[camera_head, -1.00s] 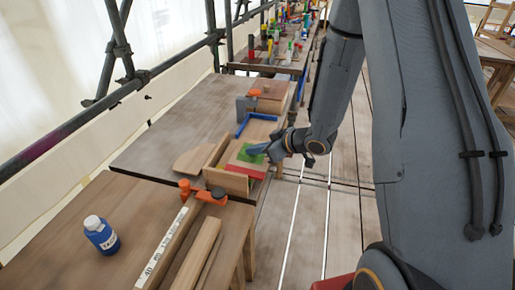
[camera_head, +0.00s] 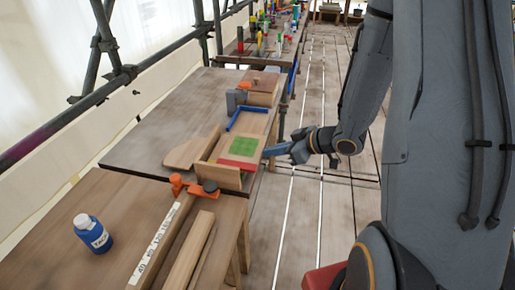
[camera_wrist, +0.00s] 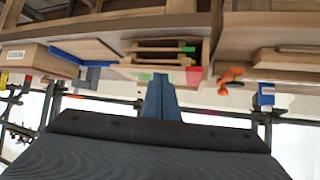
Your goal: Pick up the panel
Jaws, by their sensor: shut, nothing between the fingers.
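No piece is clearly marked as the panel. A flat wooden board with a green patch (camera_head: 243,145) and a red strip (camera_head: 237,165) lies on the bench, between low wooden walls. The wrist view, upside down, shows a stack of thin boards (camera_wrist: 165,50) with green and red ends in a wooden holder. My gripper (camera_head: 268,152) is shut and empty, just right of the board and by the bench edge, apart from it as far as I can see. Its blue fingers (camera_wrist: 160,92) point toward the stack in the wrist view.
A blue frame piece (camera_head: 247,116) and a wooden box (camera_head: 263,92) lie farther back on the bench. An orange clamp (camera_head: 190,186), a blue bottle (camera_head: 92,234) and timber strips (camera_head: 190,252) are nearer. Scaffold poles (camera_head: 70,124) line the left.

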